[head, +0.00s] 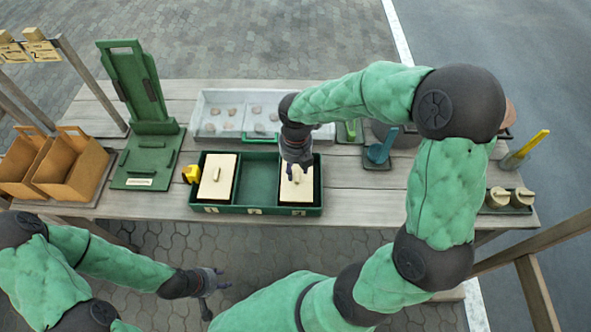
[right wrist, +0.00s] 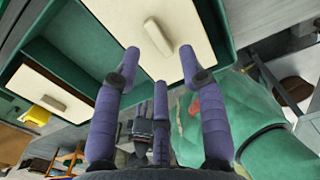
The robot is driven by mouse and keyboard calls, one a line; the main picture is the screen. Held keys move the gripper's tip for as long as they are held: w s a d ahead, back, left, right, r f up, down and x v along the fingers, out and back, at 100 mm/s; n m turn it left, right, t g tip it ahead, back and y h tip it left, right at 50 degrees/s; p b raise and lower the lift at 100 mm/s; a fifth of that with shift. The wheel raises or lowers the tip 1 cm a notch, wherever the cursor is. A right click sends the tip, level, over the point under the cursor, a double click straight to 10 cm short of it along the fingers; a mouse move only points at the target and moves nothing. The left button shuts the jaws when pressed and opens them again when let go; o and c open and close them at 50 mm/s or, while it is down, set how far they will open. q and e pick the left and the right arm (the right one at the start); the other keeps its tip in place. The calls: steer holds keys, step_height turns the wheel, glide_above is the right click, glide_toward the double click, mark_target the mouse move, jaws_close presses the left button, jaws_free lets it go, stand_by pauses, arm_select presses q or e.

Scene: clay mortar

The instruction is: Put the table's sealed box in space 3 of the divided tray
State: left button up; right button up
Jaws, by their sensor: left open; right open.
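The green divided tray (head: 257,211) lies at the table's front edge with its spaces in a row. A cream-lidded box (head: 299,193) sits in the right-hand space, number 3; its lid (right wrist: 118,15) and raised handle (right wrist: 158,37) show in the right wrist view. Another cream-lidded box (head: 216,178) is in the left-hand space; it also shows in the wrist view (right wrist: 40,93). The middle space is empty. My right gripper (head: 296,170) is open just above the right box, fingers (right wrist: 158,62) near its handle and apart. My left gripper (head: 216,283) is open and empty, in front of the table.
A yellow object (head: 191,173) stands beside the tray's left end. Behind is a pale tray (head: 208,130) with several lumps. A green stand (head: 146,150) and brown boxes (head: 68,175) are at left. Blue and green tools (head: 380,150) stand at right.

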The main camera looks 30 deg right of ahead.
step_height(320, 180, up, 8)
steer(key=p, duration=0.2)
steer(key=shift+p, duration=0.35)
